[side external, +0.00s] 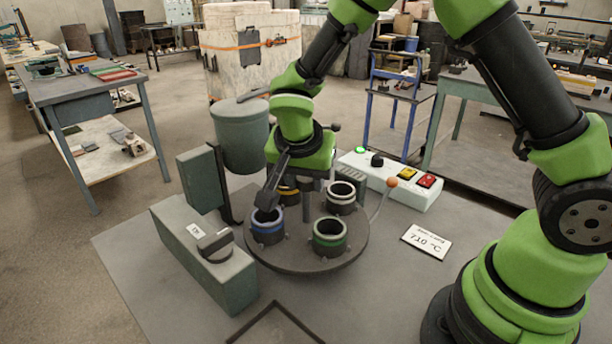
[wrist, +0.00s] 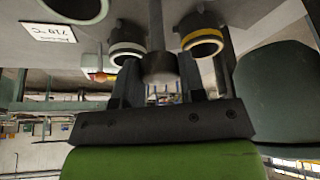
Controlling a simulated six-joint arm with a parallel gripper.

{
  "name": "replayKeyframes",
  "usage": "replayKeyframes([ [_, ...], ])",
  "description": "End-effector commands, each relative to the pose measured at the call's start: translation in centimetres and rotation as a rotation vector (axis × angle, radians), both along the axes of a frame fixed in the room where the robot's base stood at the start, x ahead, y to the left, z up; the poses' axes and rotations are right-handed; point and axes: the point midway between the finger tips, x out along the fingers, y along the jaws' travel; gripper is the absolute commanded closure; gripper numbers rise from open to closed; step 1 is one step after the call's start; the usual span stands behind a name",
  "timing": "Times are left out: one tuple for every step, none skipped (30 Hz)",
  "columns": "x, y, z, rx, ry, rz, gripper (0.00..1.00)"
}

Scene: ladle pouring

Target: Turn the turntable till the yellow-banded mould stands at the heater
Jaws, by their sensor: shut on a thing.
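The round dark turntable (side external: 300,262) carries moulds with coloured bands. The yellow-banded mould (side external: 288,193) is at the back, partly hidden behind my gripper; it also shows in the wrist view (wrist: 202,40). The blue-banded mould (side external: 267,228) is at the left, nearest the grey-green box with a dial (side external: 208,250), which looks like the heater. The green-banded mould (side external: 330,238) is at the front right, and the white-banded mould (side external: 341,199) is at the back right. My gripper (wrist: 160,82) is shut on the grey post (wrist: 158,62) over the turntable.
A control box (side external: 390,180) with a lit green lamp and yellow and red buttons stands behind. A thin lever with an orange ball (side external: 392,183) rises at the turntable's right. A temperature card (side external: 427,241) lies at the right. A large grey-green drum (side external: 240,137) stands behind left.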

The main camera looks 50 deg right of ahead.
Motion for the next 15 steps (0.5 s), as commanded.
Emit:
replayKeyframes([
  [0.02, 0.06, 0.05, 0.000, -0.001, -0.023, 1.00],
  [0.03, 0.06, 0.05, 0.001, -0.001, -0.037, 1.00],
  [0.03, 0.06, 0.05, 0.000, -0.001, -0.057, 1.00],
  [0.03, 0.06, 0.05, 0.000, 0.000, -0.071, 1.00],
  [0.03, 0.06, 0.05, 0.000, -0.001, -0.086, 1.00],
  [0.04, 0.07, 0.07, 0.000, -0.002, -0.108, 1.00],
  [0.08, 0.07, 0.07, 0.000, -0.002, -0.123, 1.00],
  [0.08, 0.07, 0.07, 0.001, -0.001, -0.137, 1.00],
  [0.05, 0.07, 0.07, 0.001, -0.001, -0.157, 1.00],
  [0.07, 0.08, 0.07, 0.001, -0.001, -0.174, 1.00],
  [0.08, 0.09, 0.07, 0.001, -0.002, -0.188, 1.00],
  [0.08, 0.09, 0.07, 0.000, -0.001, -0.209, 1.00],
  [0.09, 0.09, 0.06, 0.000, -0.001, -0.222, 1.00],
  [0.08, 0.08, 0.06, 0.000, -0.001, -0.238, 1.00],
  [0.09, 0.08, 0.07, 0.000, -0.001, -0.258, 1.00],
])
